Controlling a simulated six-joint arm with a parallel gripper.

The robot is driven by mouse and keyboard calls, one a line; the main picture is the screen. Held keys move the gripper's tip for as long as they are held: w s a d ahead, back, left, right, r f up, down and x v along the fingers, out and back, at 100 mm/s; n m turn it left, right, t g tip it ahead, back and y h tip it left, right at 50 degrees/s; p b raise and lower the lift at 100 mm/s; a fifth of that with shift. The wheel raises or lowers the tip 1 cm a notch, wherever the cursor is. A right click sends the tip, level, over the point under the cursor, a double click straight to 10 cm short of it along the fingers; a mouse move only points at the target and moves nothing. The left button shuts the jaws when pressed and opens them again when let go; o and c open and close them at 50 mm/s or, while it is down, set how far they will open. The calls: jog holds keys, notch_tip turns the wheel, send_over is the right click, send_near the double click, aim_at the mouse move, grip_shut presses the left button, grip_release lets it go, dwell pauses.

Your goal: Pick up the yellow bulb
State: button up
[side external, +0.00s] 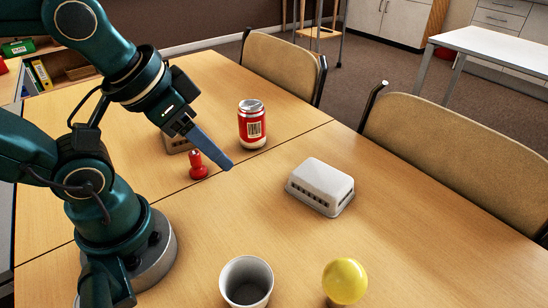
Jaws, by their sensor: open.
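The yellow bulb (345,281) is on the table at the front, right of the middle. Its round yellow top shows; its lower part is near the picture's bottom edge. My gripper (229,166) is open and empty above the table, well behind and to the left of the bulb. Its fingers point down to the right, and from this side they overlap in the picture. It is apart from the bulb.
A white cup (246,262) stands left of the bulb. A white vented box (320,187) lies behind the bulb. A red can (252,124) and a small red peg-like piece (198,166) stand near my gripper. Bare table (420,235) lies right of the bulb.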

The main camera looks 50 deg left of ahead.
jog(key=o, duration=0.8)
